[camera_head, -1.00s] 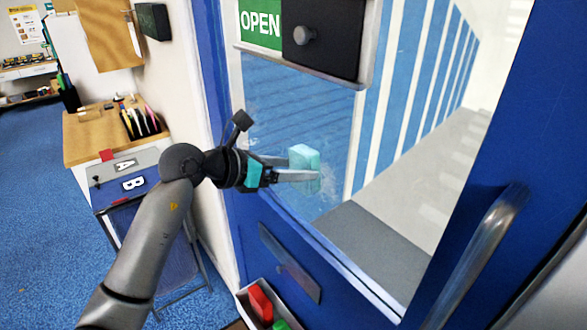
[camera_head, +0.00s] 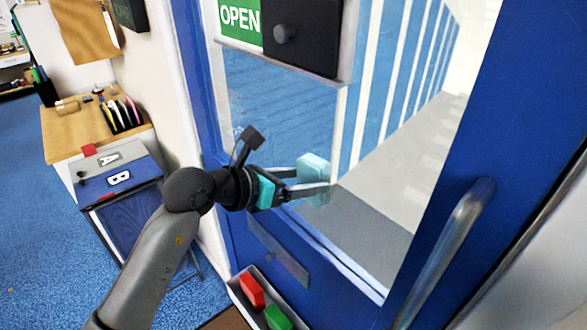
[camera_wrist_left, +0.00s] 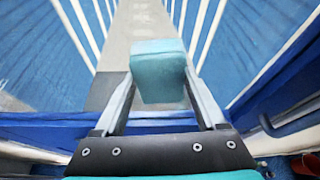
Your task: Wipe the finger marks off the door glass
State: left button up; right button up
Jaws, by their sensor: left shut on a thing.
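The door glass (camera_head: 285,110) is a tall pane in the blue door (camera_head: 445,130), with blue and white stripes and a grey walkway seen through it. My left gripper (camera_head: 313,181) is in front of the lower part of the pane. It is shut on a pale teal block (camera_head: 312,164), which looks like a sponge; the block also shows between the fingers in the left wrist view (camera_wrist_left: 160,75). The block appears at or close to the glass, but contact cannot be told. Finger marks are hard to make out; a faint haze shows on the left of the pane. My right gripper is out of view.
A metal handle (camera_head: 455,240) stands out on the door's right. A green OPEN sign (camera_head: 240,18) and a dark box with a knob (camera_head: 302,36) are above. A tray (camera_head: 240,293) with red and green items sits below. A wooden-topped cabinet (camera_head: 75,135) stands left.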

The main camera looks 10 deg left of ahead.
pick_arm(q)
jog(key=shift+s+d, duration=0.25)
jog(key=shift+d, duration=0.15)
jog(key=s+a, duration=0.4)
jog(key=shift+s, duration=0.3)
dwell(0.4)
jog(key=shift+s+a+b, duration=0.25)
jog(key=shift+s+a, duration=0.2)
jog(key=shift+s, duration=0.15)
jog(key=shift+s+a+b, duration=0.25)
jog(key=shift+s+a, duration=0.15)
jog(key=shift+s, duration=0.2)
jog(key=shift+f, duration=0.15)
